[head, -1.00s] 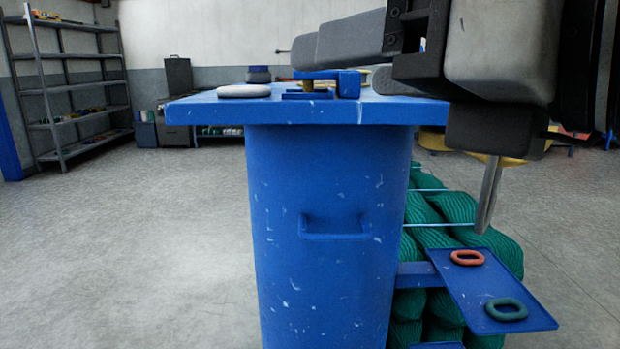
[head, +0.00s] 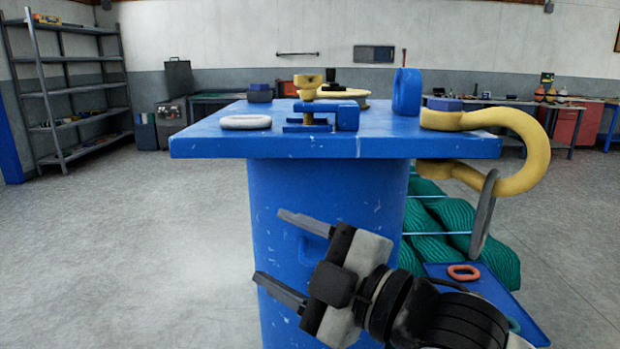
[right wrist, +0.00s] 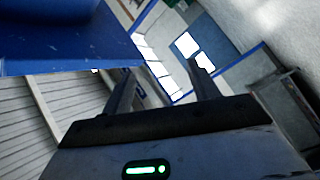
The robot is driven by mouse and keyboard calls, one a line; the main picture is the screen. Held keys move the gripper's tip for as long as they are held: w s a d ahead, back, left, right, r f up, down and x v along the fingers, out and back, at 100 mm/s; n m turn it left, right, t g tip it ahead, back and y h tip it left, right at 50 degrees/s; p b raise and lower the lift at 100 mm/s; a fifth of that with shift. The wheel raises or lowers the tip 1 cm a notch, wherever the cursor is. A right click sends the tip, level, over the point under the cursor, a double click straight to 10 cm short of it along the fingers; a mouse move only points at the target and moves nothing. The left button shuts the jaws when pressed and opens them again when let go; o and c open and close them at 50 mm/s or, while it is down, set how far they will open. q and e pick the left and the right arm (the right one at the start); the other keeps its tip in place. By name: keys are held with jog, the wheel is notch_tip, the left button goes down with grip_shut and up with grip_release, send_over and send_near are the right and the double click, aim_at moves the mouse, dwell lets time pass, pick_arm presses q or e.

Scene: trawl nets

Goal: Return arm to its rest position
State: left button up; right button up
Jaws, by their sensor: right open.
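My right gripper (head: 268,245) is low in front of the blue drum-shaped stand (head: 275,190), below its tabletop. Its two fingers are spread apart with nothing between them, pointing left and slightly up. In the right wrist view the open fingers (right wrist: 160,68) also show empty, with a blue surface (right wrist: 70,45) at upper left. My right arm comes in from the lower right. My left gripper is in neither view now.
The blue tabletop (head: 330,141) carries a white ring (head: 246,122), a blue clamp (head: 347,116), and a large yellow shackle (head: 535,150) overhanging right with a grey link (head: 484,215) hanging from it. Green nets (head: 440,215) and a blue tray (head: 490,285) with a red ring (head: 463,272) lie lower right. Floor at left is clear.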

jog(key=d+f+m+t+h+p, duration=0.1)
jog(key=d+f+m+h, duration=0.25)
jog(key=f+m, duration=0.35)
jog(key=d+f+m+t+h+p, duration=0.15)
jog(key=d+f+m, duration=0.3)
jog(key=f, duration=0.45)
jog(key=s+d+f+m+g+h, duration=0.1)
jog(key=s+d+f+m+h, duration=0.2)
jog(key=s+f, duration=0.3)
jog(key=s+d+f+m+g+h, duration=0.2)
jog(key=s+d+f+m, duration=0.3)
jog(key=f, duration=0.6)
jog(key=shift+s+d+h, duration=0.25)
jog(key=shift+s+h, duration=0.3)
jog(key=shift+h, duration=0.25)
